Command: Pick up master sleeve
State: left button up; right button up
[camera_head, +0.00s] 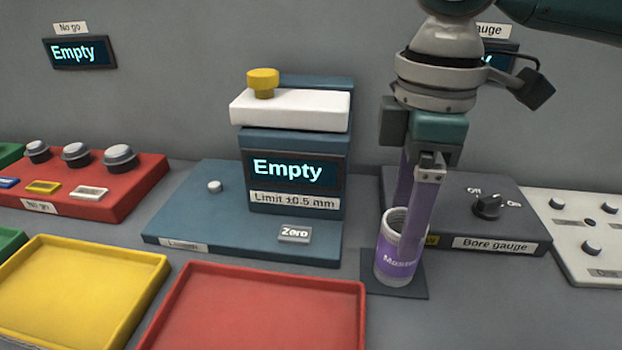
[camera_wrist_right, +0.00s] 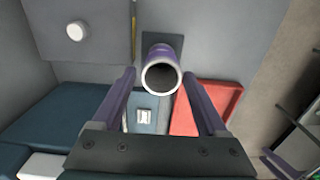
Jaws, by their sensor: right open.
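The master sleeve (camera_head: 384,262) is a white upright tube with a purple label band. It stands on a small dark square pad (camera_head: 396,285) in front of the bore gauge. My right gripper (camera_head: 403,235) points down over it, open, with long purple fingers; the near finger covers part of the sleeve. In the right wrist view the sleeve's round rim (camera_wrist_right: 161,92) shows between the two open fingertips (camera_wrist_right: 160,75), with a gap on each side. I cannot tell whether a finger touches it. My left gripper is not in view.
The bore gauge box (camera_head: 470,205) with a knob is close behind the sleeve. The blue gauge station (camera_head: 205,225) reading "Empty" stands to the left. A red tray (camera_head: 265,315) and a yellow tray (camera_head: 75,290) lie in front. A white panel (camera_head: 580,230) is at right.

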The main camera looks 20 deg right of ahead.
notch_tip(320, 180, down, 4)
jog(key=shift+s+f+b, duration=0.15)
jog(key=shift+b, duration=0.15)
grip_shut()
dwell(0.4)
